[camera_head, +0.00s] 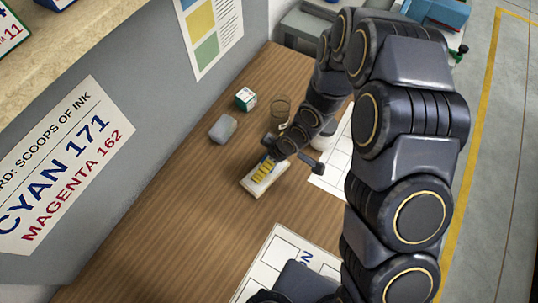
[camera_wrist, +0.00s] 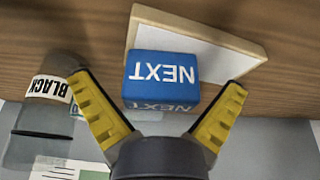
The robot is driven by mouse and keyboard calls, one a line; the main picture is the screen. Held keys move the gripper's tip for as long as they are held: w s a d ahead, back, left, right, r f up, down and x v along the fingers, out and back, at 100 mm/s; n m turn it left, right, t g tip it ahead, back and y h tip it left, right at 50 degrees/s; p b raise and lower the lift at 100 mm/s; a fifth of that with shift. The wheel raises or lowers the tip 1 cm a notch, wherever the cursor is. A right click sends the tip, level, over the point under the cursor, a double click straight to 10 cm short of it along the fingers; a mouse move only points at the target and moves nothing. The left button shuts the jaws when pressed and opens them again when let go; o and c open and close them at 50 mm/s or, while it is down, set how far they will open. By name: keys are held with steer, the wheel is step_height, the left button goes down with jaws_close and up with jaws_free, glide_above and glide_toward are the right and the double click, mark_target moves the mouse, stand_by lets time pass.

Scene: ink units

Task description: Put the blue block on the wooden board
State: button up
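The blue block (camera_wrist: 158,72), lettered NEXT, is in the middle of the wrist view, between my fingers. The wooden board (camera_wrist: 235,45) has a pale top and a wooden edge; it lies behind and above the block in that view. The block overlaps its lower left part; I cannot tell whether the block rests on it. My gripper (camera_wrist: 158,82) is open, with yellow-padded fingers spread wide and a gap on each side of the block. In the head view my gripper (camera_head: 262,170) is over the board (camera_head: 274,184), and the block is mostly hidden.
A container labelled BLACK (camera_wrist: 45,88) is left of my left finger. In the head view, a grey item (camera_head: 223,128), a green-and-white box (camera_head: 245,98) and a glass jar (camera_head: 280,110) stand behind my gripper. Paper sheets (camera_head: 283,262) lie at the front. The left tabletop (camera_head: 165,215) is clear.

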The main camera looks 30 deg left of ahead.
steer(key=shift+r, duration=0.1)
steer(key=v, duration=1.2)
steer(key=shift+r, duration=0.15)
steer(key=d+r+m+h, duration=0.2)
steer(key=d+r+m, duration=0.25)
steer(key=d, duration=0.45)
steer(key=d+r+m+h, duration=0.2)
steer(key=d+r+m, duration=0.25)
steer(key=d, duration=0.35)
steer(key=s+d+r+m+g, duration=0.1)
steer(key=s+d+r+m, duration=0.2)
steer(key=s, duration=0.3)
steer(key=s+d+r+m, duration=0.3)
steer(key=s+r+m, duration=0.2)
steer(key=s+m, duration=0.1)
steer(key=shift+s+g, duration=0.4)
steer(key=shift+s, duration=0.35)
